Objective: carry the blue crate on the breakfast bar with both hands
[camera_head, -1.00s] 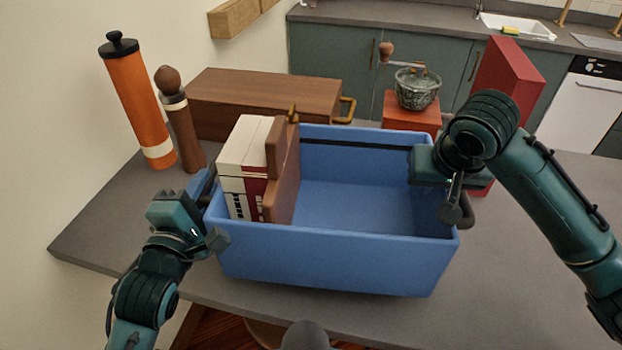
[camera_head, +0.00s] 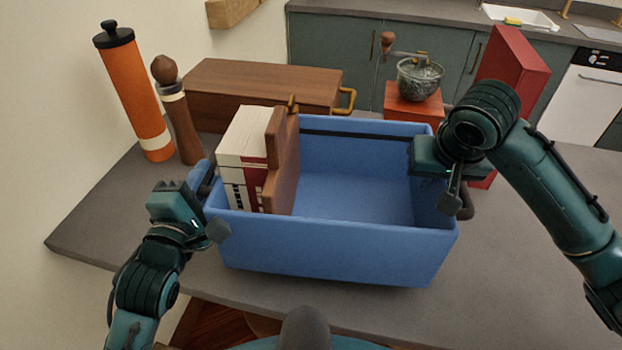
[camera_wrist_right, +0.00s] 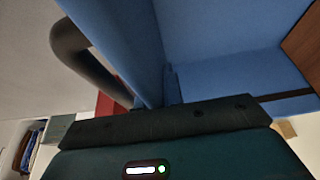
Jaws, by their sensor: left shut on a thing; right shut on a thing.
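The blue crate (camera_head: 335,253) is over the grey breakfast bar in the head view, with its near edge close to the bar's front edge. Inside it, at the left, are a white and red box (camera_head: 243,150) and a brown wooden piece (camera_head: 283,170); the right part is empty. My left gripper (camera_head: 207,205) is shut on the crate's left end. My right gripper (camera_head: 452,180) is shut on the right end, its fingers partly hidden by the wrist. In the right wrist view the crate's blue wall (camera_wrist_right: 130,35) and a dark curved handle (camera_wrist_right: 85,55) show close up.
The bar (camera_head: 540,240) is clear at right.

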